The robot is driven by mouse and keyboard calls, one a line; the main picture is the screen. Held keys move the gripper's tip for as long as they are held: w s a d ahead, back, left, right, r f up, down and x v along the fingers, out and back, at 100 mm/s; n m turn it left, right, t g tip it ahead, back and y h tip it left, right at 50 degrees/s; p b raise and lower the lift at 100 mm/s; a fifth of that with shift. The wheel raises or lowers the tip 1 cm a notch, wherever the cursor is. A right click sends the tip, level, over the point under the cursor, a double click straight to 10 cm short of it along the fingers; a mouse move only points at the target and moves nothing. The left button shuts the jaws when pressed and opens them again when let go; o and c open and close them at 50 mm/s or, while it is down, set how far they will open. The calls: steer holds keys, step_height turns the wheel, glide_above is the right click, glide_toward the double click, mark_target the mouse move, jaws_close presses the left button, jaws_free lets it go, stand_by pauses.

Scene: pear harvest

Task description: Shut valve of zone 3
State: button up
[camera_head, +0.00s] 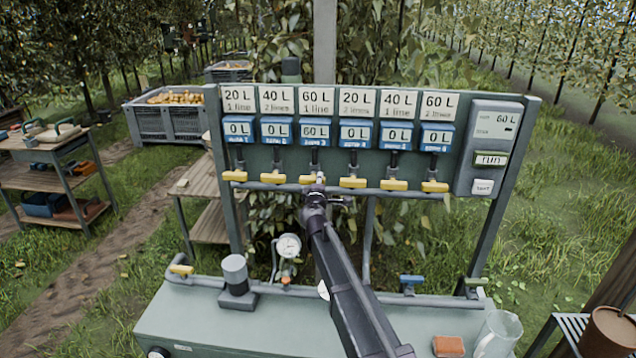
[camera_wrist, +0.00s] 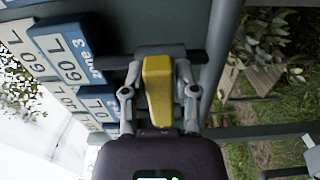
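The zone 3 valve handle (camera_head: 308,179) is yellow and lies level, under the blue zone 3 counter (camera_head: 315,130) reading 60 L. The card (camera_head: 316,100) above it reads 60 L, 1 line. My gripper (camera_head: 315,186) is at this handle and hides part of it in the head view. In the wrist view the yellow handle (camera_wrist: 158,92) lies between the two fingers of my gripper (camera_wrist: 160,75). The fingers are spread on either side of it, with narrow gaps showing. The zone 3 counter (camera_wrist: 70,55) also shows there, turned sideways.
Other yellow handles, such as zone 2 (camera_head: 273,178) and zone 4 (camera_head: 352,182), sit close on both sides, with counters at 0 L. A control box (camera_head: 488,150) reads 60 L. A gauge (camera_head: 288,246), grey cylinder (camera_head: 235,270) and jug (camera_head: 497,336) stand lower down.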

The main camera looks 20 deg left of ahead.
steer(key=shift+o, duration=1.2)
steer(key=v, duration=1.2)
